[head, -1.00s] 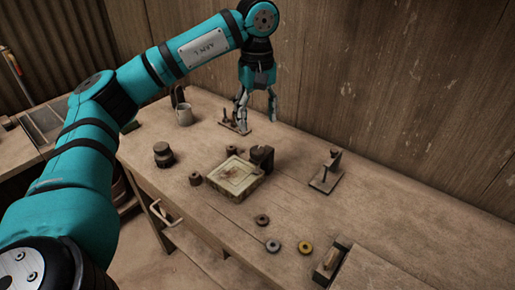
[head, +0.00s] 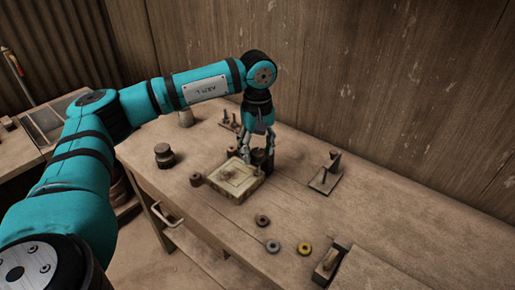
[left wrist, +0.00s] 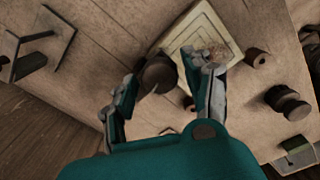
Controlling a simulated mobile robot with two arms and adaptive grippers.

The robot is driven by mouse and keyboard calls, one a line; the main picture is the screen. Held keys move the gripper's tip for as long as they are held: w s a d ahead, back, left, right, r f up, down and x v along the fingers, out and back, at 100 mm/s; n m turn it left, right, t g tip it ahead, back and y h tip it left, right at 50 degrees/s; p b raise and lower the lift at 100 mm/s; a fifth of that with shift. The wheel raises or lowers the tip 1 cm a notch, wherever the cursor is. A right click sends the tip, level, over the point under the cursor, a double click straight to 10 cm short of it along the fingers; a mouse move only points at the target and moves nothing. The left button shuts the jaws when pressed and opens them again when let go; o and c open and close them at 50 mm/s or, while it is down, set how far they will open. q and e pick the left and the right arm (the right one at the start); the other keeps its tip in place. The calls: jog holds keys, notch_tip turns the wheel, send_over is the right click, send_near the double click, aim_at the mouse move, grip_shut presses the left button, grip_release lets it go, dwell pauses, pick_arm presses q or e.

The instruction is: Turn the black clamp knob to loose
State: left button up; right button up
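The tile press is a pale square tile frame (head: 237,181) on the workbench, with a dark clamp (head: 262,160) at its back right corner. In the left wrist view, a dark round knob (left wrist: 157,76) stands beside the pale frame (left wrist: 198,32). My left gripper (head: 257,151) points down over the clamp. In the left wrist view, its two fingers (left wrist: 163,74) are spread on either side of the knob, with a gap visible. I cannot tell whether either finger touches it. In the head view, the fingers partly hide the knob. My right gripper is not in view.
A dark lidded jar (head: 164,155) and a small brown cylinder (head: 196,179) stand left of the press. Several rings, one yellow (head: 305,248), lie in front. A metal stand (head: 326,175) is to the right. The wooden wall (head: 380,90) closes the back.

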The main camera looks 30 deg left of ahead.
pick_arm(q)
jog(key=c, duration=0.8)
jog(key=shift+c, duration=0.2)
